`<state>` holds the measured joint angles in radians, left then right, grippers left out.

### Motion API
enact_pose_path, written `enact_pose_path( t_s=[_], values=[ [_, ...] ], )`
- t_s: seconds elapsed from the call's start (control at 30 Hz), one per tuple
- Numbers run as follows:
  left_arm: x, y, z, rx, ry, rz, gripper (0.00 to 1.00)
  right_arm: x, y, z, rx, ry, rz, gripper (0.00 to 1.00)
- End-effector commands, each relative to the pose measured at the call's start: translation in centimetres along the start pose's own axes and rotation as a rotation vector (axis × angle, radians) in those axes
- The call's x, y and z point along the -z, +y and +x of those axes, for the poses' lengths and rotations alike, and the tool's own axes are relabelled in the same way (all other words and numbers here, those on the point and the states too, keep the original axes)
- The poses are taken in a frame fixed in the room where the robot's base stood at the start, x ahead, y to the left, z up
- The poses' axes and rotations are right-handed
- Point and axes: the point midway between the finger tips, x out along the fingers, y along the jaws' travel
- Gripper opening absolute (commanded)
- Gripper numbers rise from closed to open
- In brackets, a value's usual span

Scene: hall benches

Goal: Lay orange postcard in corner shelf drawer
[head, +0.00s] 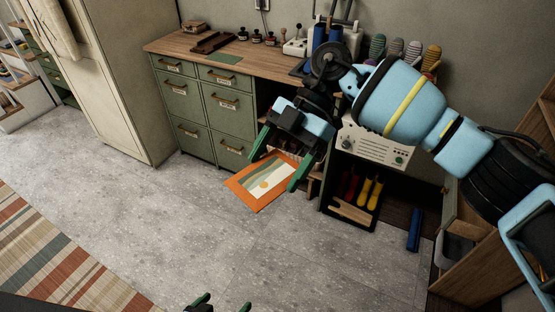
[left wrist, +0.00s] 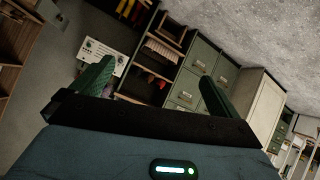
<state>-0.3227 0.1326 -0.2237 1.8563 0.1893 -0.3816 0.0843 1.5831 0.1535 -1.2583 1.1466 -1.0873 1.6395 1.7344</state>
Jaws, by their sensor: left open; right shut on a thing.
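The orange postcard (head: 237,188) has an orange border around a pale picture with green bands and a yellow spot. My right gripper (head: 275,171), on the arm from the right, is shut on it and holds it above the grey floor, in front of the workbench. My left gripper (head: 222,304) shows only as green fingertips at the bottom edge; in the left wrist view its two fingers (left wrist: 156,72) are apart with nothing between them. Green drawers with labels (head: 221,105) are closed under the bench. A wooden shelf unit (head: 484,262) stands at the right edge; I cannot tell which is the corner shelf drawer.
The wooden bench top (head: 236,60) carries stamps, a dark tray and other tools. A black rack of screwdrivers (head: 352,205) and a blue object (head: 414,230) are at the lower right. A beige cabinet (head: 120,75) stands left. A striped rug (head: 62,255) lies on open floor.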

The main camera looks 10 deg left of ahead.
Motion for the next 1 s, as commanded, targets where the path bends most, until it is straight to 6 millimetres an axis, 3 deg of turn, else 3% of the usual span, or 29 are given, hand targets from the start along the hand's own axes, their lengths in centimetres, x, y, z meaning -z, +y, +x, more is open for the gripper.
enact_pose_path(
  t_s=[0.03, 0.2, 0.4, 0.8, 1.0],
  values=[
    [-1.9, -0.5, -1.7, 0.025, -0.027, 0.025, 1.0, 0.0, 0.0, 0.0, 0.0, 0.0, 0.0, 0.59],
    [-5.7, -1.7, -5.8, 0.086, -0.086, 0.117, 1.0, 0.0, 0.0, 0.0, 0.0, 0.0, 0.0, 0.59],
    [-7.6, -2.4, -8.3, 0.119, -0.124, 0.175, 1.0, 0.0, 0.0, 0.0, 0.0, 0.0, 0.0, 0.59],
    [-7.8, -2.5, -8.6, 0.122, -0.127, 0.183, 1.0, 0.0, 0.0, 0.0, 0.0, 0.0, 0.0, 0.59],
    [-6.9, -2.3, -7.4, 0.109, -0.109, 0.159, 1.0, 0.0, 0.0, 0.0, 0.0, 0.0, 0.0, 0.59]
  ],
)
